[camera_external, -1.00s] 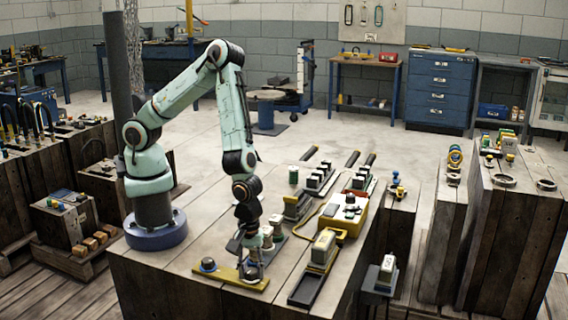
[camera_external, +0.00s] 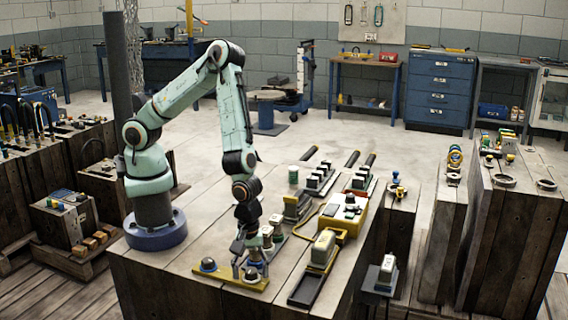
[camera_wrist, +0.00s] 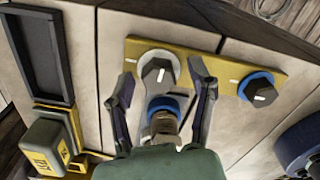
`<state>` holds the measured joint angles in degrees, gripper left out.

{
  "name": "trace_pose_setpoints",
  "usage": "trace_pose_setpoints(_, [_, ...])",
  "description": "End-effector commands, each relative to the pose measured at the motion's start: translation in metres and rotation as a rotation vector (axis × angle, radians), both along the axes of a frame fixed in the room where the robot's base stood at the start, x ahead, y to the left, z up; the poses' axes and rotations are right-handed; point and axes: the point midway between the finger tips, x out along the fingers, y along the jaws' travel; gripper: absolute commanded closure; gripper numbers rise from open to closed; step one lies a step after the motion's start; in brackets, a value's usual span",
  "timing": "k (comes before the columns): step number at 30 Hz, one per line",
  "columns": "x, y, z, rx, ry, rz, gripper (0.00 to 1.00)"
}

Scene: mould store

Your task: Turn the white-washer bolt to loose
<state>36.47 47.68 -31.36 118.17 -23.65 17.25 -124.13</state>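A yellow plate (camera_external: 226,280) lies on the near end of the wooden bench; it also shows in the wrist view (camera_wrist: 213,69). It bears two dark hex-headed bolts. The white-washer bolt (camera_wrist: 157,71) has a pale washer and a white mark on its head. The blue-washer bolt (camera_wrist: 259,90) is to its right in the wrist view and on the left in the external view (camera_external: 208,265). My gripper (camera_wrist: 162,78) is open, one finger on each side of the white-washer bolt, with visible gaps. Contact and exact tip height cannot be told.
A blue-topped cylinder (camera_wrist: 164,105) shows between my fingers, below the bolt in the wrist view. A black tray (camera_wrist: 41,52) and a yellow-and-grey block (camera_wrist: 48,143) lie left of the plate there. A yellow box (camera_external: 345,216) stands farther back on the bench.

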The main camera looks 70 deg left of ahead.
Motion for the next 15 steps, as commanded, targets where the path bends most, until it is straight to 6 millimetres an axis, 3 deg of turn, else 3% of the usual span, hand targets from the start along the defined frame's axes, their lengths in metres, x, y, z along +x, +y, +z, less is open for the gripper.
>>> trace_pose_setpoints(8, [0.001, -0.001, 0.01, -0.002, -0.003, 0.001, 0.44])
trace_pose_setpoints(15, [0.002, -0.001, 0.061, -0.005, -0.006, 0.002, 0.44])
